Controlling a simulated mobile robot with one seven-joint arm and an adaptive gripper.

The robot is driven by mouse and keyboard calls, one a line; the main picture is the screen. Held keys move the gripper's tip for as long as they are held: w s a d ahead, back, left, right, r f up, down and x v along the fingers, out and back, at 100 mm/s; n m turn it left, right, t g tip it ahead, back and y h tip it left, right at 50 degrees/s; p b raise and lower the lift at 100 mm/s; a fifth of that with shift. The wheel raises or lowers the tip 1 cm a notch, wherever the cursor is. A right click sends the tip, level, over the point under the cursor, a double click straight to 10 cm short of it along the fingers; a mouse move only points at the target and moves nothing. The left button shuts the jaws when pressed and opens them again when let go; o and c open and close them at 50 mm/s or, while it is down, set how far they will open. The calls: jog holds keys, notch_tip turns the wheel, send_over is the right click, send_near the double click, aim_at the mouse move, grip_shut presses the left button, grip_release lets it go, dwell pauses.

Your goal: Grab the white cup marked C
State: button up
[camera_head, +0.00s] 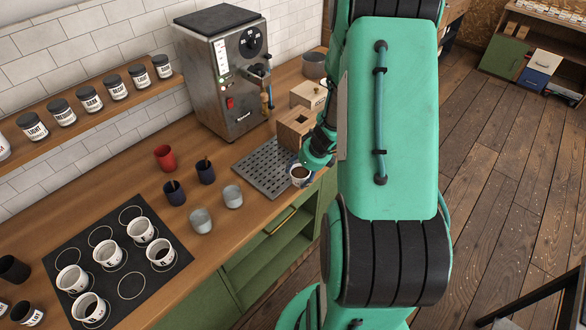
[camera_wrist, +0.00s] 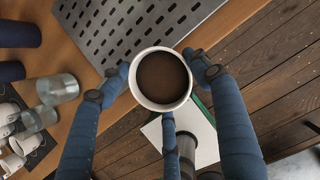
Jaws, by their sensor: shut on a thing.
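A white cup (camera_head: 299,176) full of dark coffee is at the counter's front edge, by the near corner of a perforated metal tray. My gripper (camera_head: 313,164) is around it. In the wrist view the cup (camera_wrist: 160,104) sits upright between the blue fingers of my gripper (camera_wrist: 160,75), which are shut on its sides. No letter shows on the part of the cup in view, so I cannot tell its mark. I cannot tell whether it touches the counter. Several other white cups (camera_head: 107,252) with dark marks stand on a black mat (camera_head: 95,217) at the left.
The perforated tray (camera_head: 265,168) lies below the steel machine (camera_head: 222,75). Wooden boxes (camera_head: 293,128) stand behind it. Two glasses (camera_head: 232,196), two dark blue cups (camera_head: 205,172) and a red cup (camera_head: 165,158) stand between tray and mat. Labelled jars (camera_head: 89,98) line the shelf.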

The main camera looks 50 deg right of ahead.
jog(key=shift+s, duration=0.55)
